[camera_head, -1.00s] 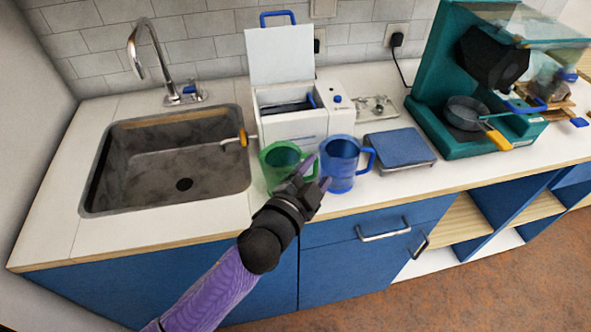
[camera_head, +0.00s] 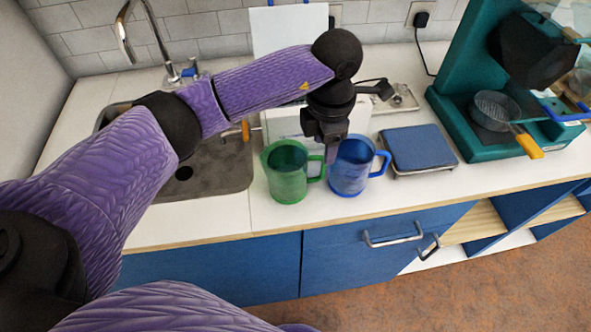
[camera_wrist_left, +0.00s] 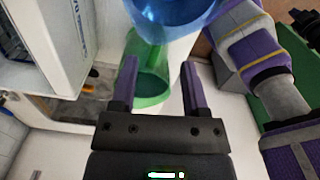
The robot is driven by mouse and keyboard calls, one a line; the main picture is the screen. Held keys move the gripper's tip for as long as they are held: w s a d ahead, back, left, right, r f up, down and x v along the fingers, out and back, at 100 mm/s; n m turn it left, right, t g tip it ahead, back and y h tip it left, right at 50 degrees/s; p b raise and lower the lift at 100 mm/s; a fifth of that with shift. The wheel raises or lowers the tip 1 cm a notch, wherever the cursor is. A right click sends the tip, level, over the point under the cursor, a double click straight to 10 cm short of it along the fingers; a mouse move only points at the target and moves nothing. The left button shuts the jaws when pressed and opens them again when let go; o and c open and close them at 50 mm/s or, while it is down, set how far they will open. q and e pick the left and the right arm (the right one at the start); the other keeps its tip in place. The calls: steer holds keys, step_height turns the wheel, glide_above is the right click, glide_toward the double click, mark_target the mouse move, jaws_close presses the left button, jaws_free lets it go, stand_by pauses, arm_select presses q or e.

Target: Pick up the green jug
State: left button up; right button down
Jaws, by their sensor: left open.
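The green jug (camera_head: 287,180) stands upright on the white counter in front of the white machine, its handle toward the right. In the left wrist view the green jug (camera_wrist_left: 150,86) shows between and beyond my fingers. My left gripper (camera_head: 331,156) points down above the gap between the green jug's handle and the blue jug. It is open, with nothing seen held; its two fingers (camera_wrist_left: 160,78) are apart in the wrist view. Whether a finger touches the jug, I cannot tell. My right gripper is not in view.
The blue jug (camera_head: 349,172) stands close on the right and also shows in the wrist view (camera_wrist_left: 172,8). A blue-topped scale (camera_head: 420,147) lies further right, beside a teal machine (camera_head: 452,110). The sink (camera_head: 222,172) is left. The counter's front edge is near.

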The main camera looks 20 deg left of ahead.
mark_target(323, 166)
arm_select(q)
steer(key=f, duration=0.4)
steer(key=f+b, duration=0.1)
steer(key=f, duration=0.2)
steer(key=shift+w, duration=0.3)
steer(key=shift+c, duration=0.2)
jaws_close()
stand_by(0.6)
